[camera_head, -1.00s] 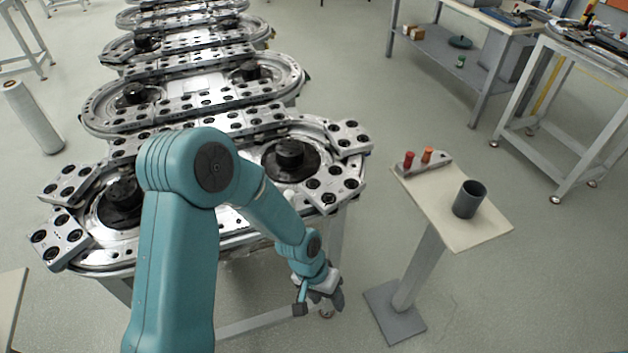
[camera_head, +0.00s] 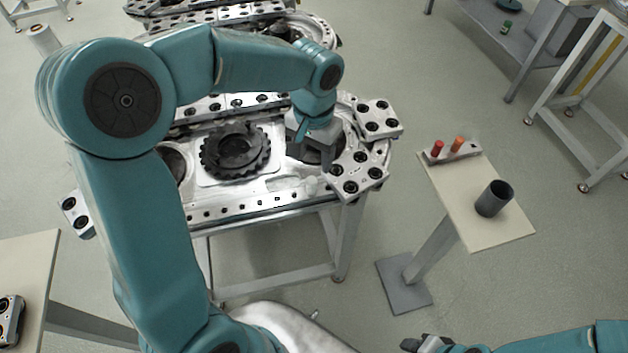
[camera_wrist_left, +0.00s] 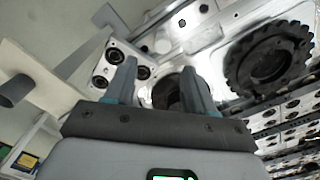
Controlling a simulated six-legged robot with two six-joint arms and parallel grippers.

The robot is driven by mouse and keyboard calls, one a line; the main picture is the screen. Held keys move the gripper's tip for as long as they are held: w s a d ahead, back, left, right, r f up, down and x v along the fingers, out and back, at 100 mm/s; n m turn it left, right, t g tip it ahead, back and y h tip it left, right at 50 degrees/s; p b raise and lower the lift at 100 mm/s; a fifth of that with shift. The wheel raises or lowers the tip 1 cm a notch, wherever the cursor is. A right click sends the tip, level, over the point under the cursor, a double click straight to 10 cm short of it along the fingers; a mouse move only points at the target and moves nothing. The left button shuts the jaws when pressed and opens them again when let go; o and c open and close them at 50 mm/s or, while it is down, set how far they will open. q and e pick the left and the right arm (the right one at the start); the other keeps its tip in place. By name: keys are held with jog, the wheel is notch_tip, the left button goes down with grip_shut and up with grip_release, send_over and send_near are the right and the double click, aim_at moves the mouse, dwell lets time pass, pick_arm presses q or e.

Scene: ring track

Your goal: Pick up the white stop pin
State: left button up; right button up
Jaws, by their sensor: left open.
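A small pale thing (camera_head: 311,185), which looks like the white stop pin, stands on the metal deck of the ring track near its front edge. In the left wrist view a small whitish thing (camera_wrist_left: 163,46) shows just past the fingertips; I cannot tell for sure that it is the pin. My left gripper (camera_head: 318,160) is over the right front of the track, just above and behind the pale thing. Its two fingers stand apart with nothing between them in the left wrist view (camera_wrist_left: 159,66). My right gripper (camera_head: 430,344) is at the bottom edge, far from the track.
A black toothed wheel (camera_head: 236,152) sits on the track left of my left gripper. Grey blocks with black rollers (camera_head: 358,176) stand close on its right. A small stand (camera_head: 490,225) at right bears red and orange pins (camera_head: 448,148) in a holder and a dark cup (camera_head: 493,199).

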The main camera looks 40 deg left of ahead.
aim_at(312, 180)
pick_arm(q)
jog(key=f, duration=0.4)
jog(key=shift+s+a, duration=0.15)
jog(key=shift+s, duration=0.15)
notch_tip(312, 180, down, 5)
jog(key=shift+f+p, duration=0.1)
jog(key=shift+p, duration=0.65)
jog(key=shift+w+f, duration=0.1)
jog(key=shift+f, duration=0.1)
grip_shut()
